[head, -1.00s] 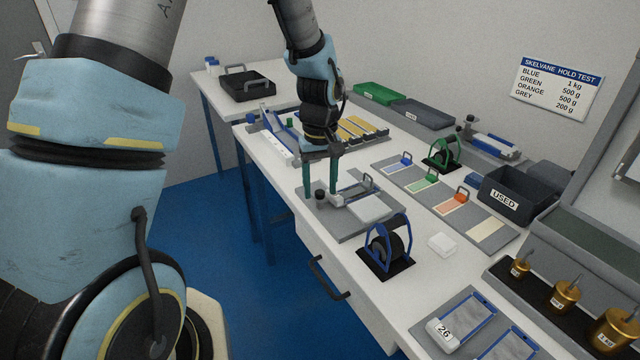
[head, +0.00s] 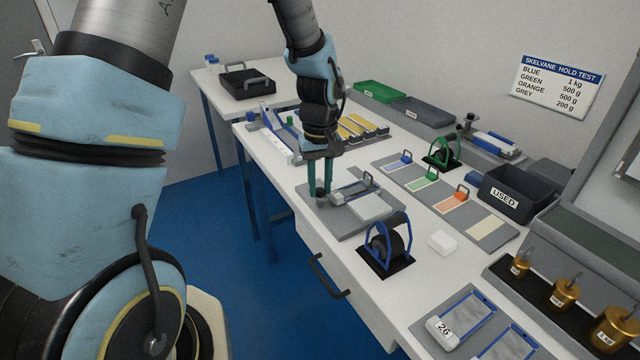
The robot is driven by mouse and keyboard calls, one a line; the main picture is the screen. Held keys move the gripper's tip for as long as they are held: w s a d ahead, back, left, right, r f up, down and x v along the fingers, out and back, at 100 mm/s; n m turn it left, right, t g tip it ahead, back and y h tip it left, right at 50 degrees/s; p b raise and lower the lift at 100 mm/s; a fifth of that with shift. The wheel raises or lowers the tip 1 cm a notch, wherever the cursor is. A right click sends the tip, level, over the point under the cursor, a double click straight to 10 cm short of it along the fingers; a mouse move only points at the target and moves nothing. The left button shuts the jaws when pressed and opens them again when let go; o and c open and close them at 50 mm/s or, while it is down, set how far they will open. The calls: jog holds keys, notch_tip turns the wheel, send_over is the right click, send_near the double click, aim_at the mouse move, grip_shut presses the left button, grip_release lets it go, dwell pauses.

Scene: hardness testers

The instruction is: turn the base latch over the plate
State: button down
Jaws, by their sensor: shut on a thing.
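My gripper (head: 322,192) points straight down at the left part of the grey base (head: 350,226) on the near side of the bench. Its two green fingers are close together, shut on the small dark base latch (head: 320,195), which they partly hide. A flat plate (head: 352,189) with a blue edge and a small grey handle lies on the base, just right of the fingers. Its near end has a white block (head: 337,198). Whether the latch reaches over the plate cannot be told. A pale square pad (head: 370,207) also sits on the base.
A blue-framed roller (head: 388,245) on a black mat stands near the front, right of the base. A row of coloured strips (head: 437,191), a black USED bin (head: 515,191) and brass weights (head: 563,294) lie to the right. Yellow-strip trays (head: 358,128) are behind my gripper.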

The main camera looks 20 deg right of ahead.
jog(key=shift+m, duration=0.3)
jog(key=m, duration=0.3)
jog(key=shift+m+p, duration=0.3)
jog(key=shift+m, duration=0.1)
jog(key=m+p, duration=0.1)
jog(key=m, duration=0.3)
jog(key=shift+r+m, duration=0.1)
jog(key=shift+m, duration=0.2)
jog(key=m+p, duration=0.1)
jog(key=m, duration=0.3)
jog(key=shift+w+m+p, duration=0.1)
jog(key=shift+m+p, duration=0.6)
jog(key=shift+m, duration=1.3)
jog(key=c, duration=0.7)
grip_release()
jog(key=shift+o, duration=0.2)
